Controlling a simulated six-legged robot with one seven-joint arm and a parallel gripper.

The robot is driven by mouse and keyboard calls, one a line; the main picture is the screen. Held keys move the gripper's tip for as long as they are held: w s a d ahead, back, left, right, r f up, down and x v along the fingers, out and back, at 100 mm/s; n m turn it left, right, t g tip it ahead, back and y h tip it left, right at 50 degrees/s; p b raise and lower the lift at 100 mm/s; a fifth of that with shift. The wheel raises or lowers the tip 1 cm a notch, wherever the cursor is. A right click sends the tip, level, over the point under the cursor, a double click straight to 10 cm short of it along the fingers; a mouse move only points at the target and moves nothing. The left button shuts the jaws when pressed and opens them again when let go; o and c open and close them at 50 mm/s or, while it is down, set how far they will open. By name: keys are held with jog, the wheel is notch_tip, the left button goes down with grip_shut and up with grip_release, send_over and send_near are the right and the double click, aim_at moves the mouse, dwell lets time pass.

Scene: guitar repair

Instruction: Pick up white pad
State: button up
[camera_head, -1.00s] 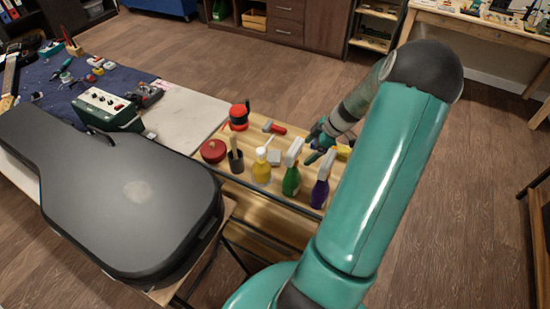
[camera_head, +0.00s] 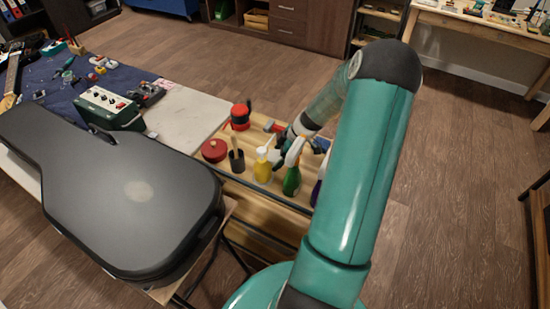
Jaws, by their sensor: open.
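The white pad is not clearly visible now. The spot where it lay, on the small wooden table (camera_head: 221,182) behind the yellow bottle, is covered by my gripper (camera_head: 283,149) and the bottle tops. My gripper is open, pointing down over the table just behind the yellow bottle (camera_head: 262,168) and the green spray bottle (camera_head: 292,181). Whether its fingers stand around the pad or above it, I cannot tell.
A red round tin (camera_head: 214,150), a dark cup with a brush (camera_head: 237,161) and a red-and-black item (camera_head: 240,115) stand left of the gripper. A purple bottle (camera_head: 316,193) is partly behind my arm. A black guitar case (camera_head: 120,200) lies further left.

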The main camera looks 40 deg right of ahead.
jog(key=c, duration=1.1)
jog(key=shift+w+d+r, duration=0.15)
jog(key=shift+d+r, duration=0.3)
jog(key=shift+r, duration=0.15)
notch_tip(320, 180, up, 6)
jog(key=shift+f, duration=0.1)
jog(key=w+d, duration=0.2)
jog(key=d, duration=0.4)
jog(key=w+d, duration=0.2)
jog(key=d, duration=0.4)
jog(key=w+d, duration=0.2)
jog(key=d, duration=0.4)
jog(key=shift+w, duration=0.2)
